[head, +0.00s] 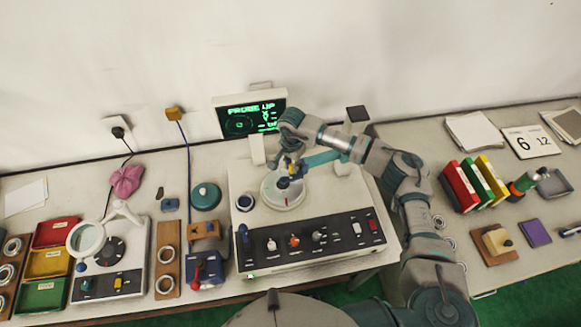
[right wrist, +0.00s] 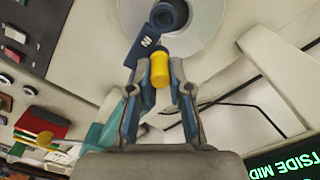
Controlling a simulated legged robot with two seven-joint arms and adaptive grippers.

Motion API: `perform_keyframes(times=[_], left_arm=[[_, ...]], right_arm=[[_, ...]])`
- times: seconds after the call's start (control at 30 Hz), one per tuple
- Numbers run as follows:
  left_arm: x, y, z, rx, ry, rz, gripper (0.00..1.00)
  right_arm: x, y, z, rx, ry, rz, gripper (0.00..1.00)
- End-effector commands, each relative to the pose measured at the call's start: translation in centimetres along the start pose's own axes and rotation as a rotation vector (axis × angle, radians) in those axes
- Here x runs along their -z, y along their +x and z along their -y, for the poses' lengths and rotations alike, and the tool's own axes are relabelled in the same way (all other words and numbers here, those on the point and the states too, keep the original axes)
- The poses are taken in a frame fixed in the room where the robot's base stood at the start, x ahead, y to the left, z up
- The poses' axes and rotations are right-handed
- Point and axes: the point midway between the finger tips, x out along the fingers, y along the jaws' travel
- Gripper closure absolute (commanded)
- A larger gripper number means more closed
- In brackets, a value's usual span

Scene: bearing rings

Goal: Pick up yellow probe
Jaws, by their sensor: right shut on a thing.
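The yellow probe (right wrist: 160,70) shows in the right wrist view as a short yellow cylinder between my right gripper's (right wrist: 160,88) fingers, which are shut on it. It sits against a dark blue piece marked N, with a dark ring (right wrist: 169,14) beyond it over a pale round disc. In the head view my right gripper (head: 289,164) is low over the round plate (head: 283,191) of the white machine, and the probe is mostly hidden there. My left gripper is not in view.
The white machine's front panel (head: 313,242) carries knobs and switches. A screen (head: 250,114) behind reads PROBE UP. A magnifier stand (head: 108,262) and coloured trays (head: 47,263) stand at left. Upright binders (head: 474,184) stand on the right table.

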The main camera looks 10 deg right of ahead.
Motion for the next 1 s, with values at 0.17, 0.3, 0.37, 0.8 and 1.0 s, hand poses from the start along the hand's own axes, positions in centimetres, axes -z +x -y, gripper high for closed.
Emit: perform_keyframes(times=[0.17,0.3,0.37,0.8,1.0], left_arm=[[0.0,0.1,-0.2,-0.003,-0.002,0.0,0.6],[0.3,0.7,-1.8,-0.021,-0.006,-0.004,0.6],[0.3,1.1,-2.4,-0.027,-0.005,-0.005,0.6],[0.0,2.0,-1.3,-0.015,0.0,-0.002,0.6],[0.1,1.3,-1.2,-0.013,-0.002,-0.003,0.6]], right_arm=[[-0.4,-0.3,0.2,0.009,-0.008,0.008,1.0],[-0.4,-2.1,0.3,0.009,-0.008,0.005,1.0],[-0.4,-3.4,0.3,0.01,-0.007,0.004,1.0],[-0.4,-10.6,0.1,0.005,-0.006,0.006,1.0],[-0.3,-12.2,0.1,0.006,-0.006,0.006,1.0]])
